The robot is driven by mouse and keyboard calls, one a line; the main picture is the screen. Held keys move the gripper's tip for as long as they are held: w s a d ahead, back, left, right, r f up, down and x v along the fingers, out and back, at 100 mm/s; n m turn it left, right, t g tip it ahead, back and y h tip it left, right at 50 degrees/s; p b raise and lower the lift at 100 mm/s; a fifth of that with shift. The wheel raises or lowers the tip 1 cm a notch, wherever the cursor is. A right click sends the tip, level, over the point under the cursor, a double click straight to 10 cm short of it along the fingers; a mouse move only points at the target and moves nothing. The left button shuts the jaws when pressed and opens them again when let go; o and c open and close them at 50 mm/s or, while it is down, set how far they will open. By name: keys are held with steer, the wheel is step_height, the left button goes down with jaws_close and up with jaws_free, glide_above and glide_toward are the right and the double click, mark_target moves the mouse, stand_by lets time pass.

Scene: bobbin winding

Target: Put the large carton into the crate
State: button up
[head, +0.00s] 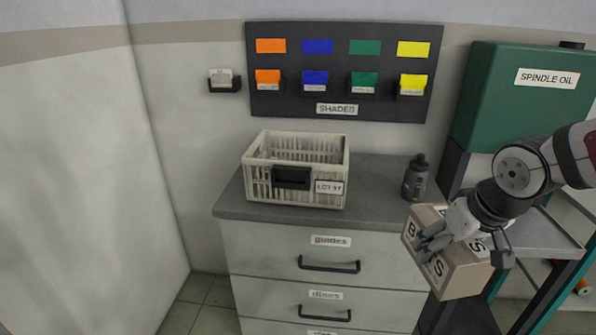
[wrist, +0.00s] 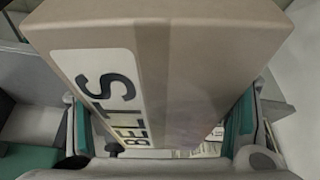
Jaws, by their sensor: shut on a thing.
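The large carton (head: 463,274) is a brown box with white labels, one reading BELTS. My gripper (head: 440,236) is shut on it and holds it tilted in the air, in front of the right end of the drawer cabinet. In the wrist view the carton (wrist: 210,75) fills most of the picture between the fingers (wrist: 160,130). The crate (head: 294,190) is a cream slatted box with a black handle and a LOT 17 label. It stands on the grey cabinet top, left of the carton and apart from it. What little shows of its inside looks empty.
A dark bottle (head: 416,178) stands on the cabinet top (head: 375,190) between crate and gripper. A green SPINDLE OIL tank (head: 500,95) stands at the right. A shades board (head: 345,70) hangs on the wall behind. The cabinet top between crate and bottle is clear.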

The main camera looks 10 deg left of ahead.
mark_target(458, 247)
steer(key=p+v, duration=0.1)
steer(key=v, duration=0.1)
steer(key=s+p+v, duration=0.1)
steer(key=p+v, duration=0.1)
steer(key=a+p+v, duration=0.1)
steer(key=p+v, duration=0.1)
steer(key=v, duration=0.1)
steer(key=shift+s+d+f, duration=0.1)
steer(key=shift+s, duration=0.1)
steer(key=r, duration=0.3)
steer(key=d+r, duration=0.1)
steer(key=r, duration=0.1)
steer(key=shift+s+r, duration=0.15)
steer(key=shift+r, duration=0.2)
steer(key=shift+s+r, duration=0.2)
steer(key=shift+r, duration=0.5)
steer(key=shift+a+f, duration=0.15)
steer(key=shift+f, duration=0.05)
